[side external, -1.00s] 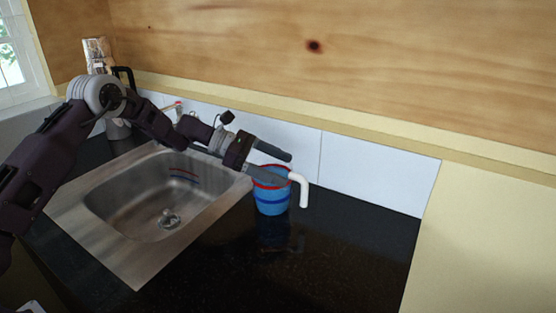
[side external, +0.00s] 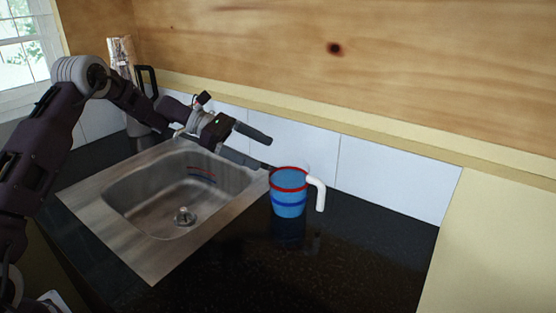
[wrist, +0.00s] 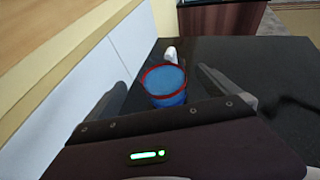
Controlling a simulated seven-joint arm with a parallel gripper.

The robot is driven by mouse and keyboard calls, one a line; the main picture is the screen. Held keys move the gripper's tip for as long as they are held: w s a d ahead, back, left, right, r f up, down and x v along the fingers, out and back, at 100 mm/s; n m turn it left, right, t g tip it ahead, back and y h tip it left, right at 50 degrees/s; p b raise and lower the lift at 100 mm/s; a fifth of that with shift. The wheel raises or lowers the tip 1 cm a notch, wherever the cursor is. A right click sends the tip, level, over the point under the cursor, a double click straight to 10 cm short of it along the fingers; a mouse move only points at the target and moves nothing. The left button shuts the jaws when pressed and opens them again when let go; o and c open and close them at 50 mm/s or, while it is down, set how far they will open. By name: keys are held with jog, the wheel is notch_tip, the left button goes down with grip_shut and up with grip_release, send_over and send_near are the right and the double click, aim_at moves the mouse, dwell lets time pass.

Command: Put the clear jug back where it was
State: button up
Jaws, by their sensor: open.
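The jug (side external: 288,198) stands upright on the dark counter, just right of the sink. It has a red rim, a blue band, a bluish see-through body and a white handle (side external: 319,193) on its right. My gripper (side external: 268,154) is open and empty, up and left of the jug, with its fingers pointing towards it. In the wrist view the jug (wrist: 165,85) appears between the two spread fingers, beyond the palm, with its white handle on the far side. The lower part of the jug is hidden there by my gripper.
A steel sink (side external: 140,255) is set into the counter to the left. A dark-handled container (side external: 147,82) and a patterned upright item (side external: 121,55) stand at the back left. White tiles (side external: 390,185) line the wall behind. The counter (side external: 330,265) in front of the jug is clear.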

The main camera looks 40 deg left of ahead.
jog(key=s+d+r+m+g+y, duration=0.2)
jog(key=s+d+r+m+y, duration=0.25)
jog(key=s, duration=0.55)
jog(key=s+d+r+m+g+y, duration=0.1)
jog(key=s+d+r+m, duration=0.3)
jog(key=s+r+m, duration=0.4)
jog(key=s+a+f+m+t+y, duration=0.1)
jog(key=s+m+y, duration=0.1)
jog(key=s, duration=0.5)
jog(key=s+a+f+m+t+y, duration=0.1)
jog(key=s+a+f+m+y, duration=0.1)
jog(key=s+m, duration=0.2)
jog(key=s+a+f+m+t+y, duration=0.1)
jog(key=s+a+m+y, duration=0.1)
jog(key=s, duration=0.9)
jog(key=shift+a+f+m+y, duration=0.2)
jog(key=shift+m+y, duration=0.35)
jog(key=shift+m, duration=0.5)
